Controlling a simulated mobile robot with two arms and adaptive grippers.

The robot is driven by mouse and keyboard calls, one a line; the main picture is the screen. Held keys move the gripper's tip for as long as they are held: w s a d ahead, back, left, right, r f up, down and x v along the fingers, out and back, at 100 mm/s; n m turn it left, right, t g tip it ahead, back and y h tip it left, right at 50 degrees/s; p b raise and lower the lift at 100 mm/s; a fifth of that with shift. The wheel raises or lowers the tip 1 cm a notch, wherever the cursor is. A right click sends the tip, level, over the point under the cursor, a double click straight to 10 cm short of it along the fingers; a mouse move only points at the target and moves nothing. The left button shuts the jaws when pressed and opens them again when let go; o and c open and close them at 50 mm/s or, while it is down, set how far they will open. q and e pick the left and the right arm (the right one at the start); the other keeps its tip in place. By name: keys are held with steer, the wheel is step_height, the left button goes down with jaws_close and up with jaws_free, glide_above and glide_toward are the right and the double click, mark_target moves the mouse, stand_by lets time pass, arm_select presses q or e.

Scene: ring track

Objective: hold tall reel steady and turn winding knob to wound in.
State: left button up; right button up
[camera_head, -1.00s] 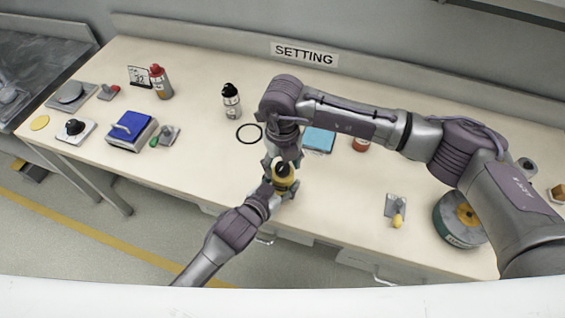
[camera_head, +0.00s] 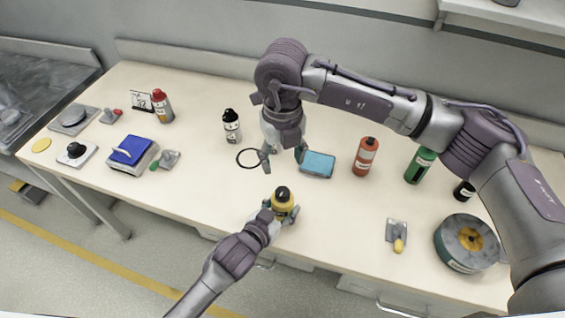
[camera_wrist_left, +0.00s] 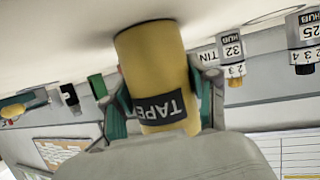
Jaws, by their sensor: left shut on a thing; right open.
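The tall reel is a yellow cylinder (camera_head: 283,208) with a black knob (camera_head: 282,194) on top, upright near the table's front edge. In the left wrist view the yellow body (camera_wrist_left: 155,75) carries a black label reading TAPE. My left gripper (camera_head: 280,212) is shut around the yellow body, with a finger on each side. My right gripper (camera_head: 284,160) is open and empty above the table, behind the reel and apart from the knob. The knob is not visible in the left wrist view.
A black ring (camera_head: 248,158) lies left of my right gripper, and a blue-topped box (camera_head: 317,164) lies right of it. Bottles stand behind, including a black-capped one (camera_head: 231,126) and a red one (camera_head: 365,156). A large round reel (camera_head: 466,243) lies at the right.

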arm_select(q)
steer(key=o, duration=1.4)
